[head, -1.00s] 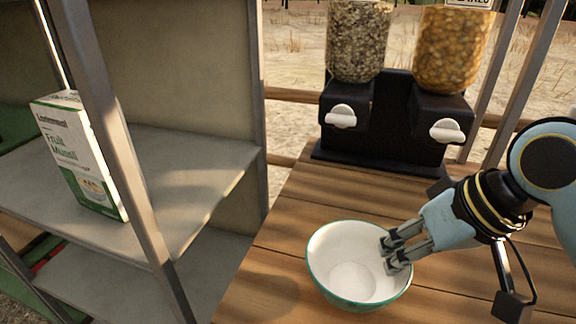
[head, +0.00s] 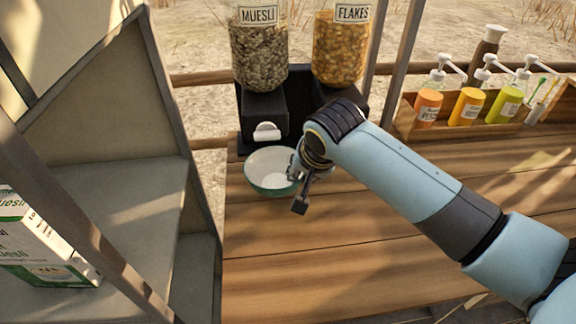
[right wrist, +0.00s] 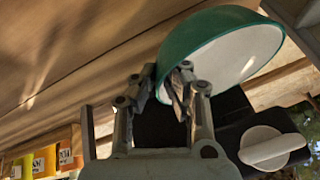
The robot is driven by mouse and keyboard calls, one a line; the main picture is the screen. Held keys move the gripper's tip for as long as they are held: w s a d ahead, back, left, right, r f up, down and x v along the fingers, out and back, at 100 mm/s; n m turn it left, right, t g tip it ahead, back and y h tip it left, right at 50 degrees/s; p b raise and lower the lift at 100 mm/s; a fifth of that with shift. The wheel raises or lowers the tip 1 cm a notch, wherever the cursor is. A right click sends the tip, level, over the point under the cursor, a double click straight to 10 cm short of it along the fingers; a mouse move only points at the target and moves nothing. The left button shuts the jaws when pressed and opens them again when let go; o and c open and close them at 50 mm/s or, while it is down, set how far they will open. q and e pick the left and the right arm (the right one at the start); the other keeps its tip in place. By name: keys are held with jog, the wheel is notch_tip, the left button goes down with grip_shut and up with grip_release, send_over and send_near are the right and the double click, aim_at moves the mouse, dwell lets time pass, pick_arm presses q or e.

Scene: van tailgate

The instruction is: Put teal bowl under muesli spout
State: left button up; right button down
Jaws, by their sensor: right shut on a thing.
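The teal bowl (head: 268,180), white inside, is upright and looks empty in the head view, just in front of and below the muesli dispenser's white spout knob (head: 267,131). The muesli jar (head: 258,55) stands above that spout. My right gripper (head: 294,172) is shut on the bowl's right rim; my forearm partly hides the fingers. In the right wrist view the fingers (right wrist: 175,95) pinch the rim of the bowl (right wrist: 215,45), with a white knob (right wrist: 270,148) close by. I cannot tell whether the bowl touches the table. My left gripper is not in view.
The flakes jar (head: 341,50) stands right of the muesli, its spout hidden by my arm. A wooden caddy (head: 405,117) with several pump bottles is at the right. A grey shelf (head: 125,215) with a muesli box (head: 40,245) is at the left. The front table (head: 300,270) is clear.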

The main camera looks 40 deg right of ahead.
jog(key=w+f, duration=0.1)
jog(key=w+d, duration=0.1)
jog(key=w, duration=0.1)
jog(key=shift+w+d+f, duration=0.1)
jog(key=shift+d+f, duration=0.05)
jog(key=shift+f, duration=0.25)
jog(key=w+f, duration=0.1)
jog(key=w+d+f, duration=0.1)
jog(key=w, duration=0.1)
jog(key=shift+f, duration=0.25)
jog(key=c, duration=1.9)
grip_release()
jog(key=o, duration=0.5)
jog(key=shift+c, duration=0.2)
jog(key=v, duration=1.2)
jog(key=shift+p, duration=0.3)
jog(key=shift+d, duration=0.1)
jog(key=shift+s, duration=0.1)
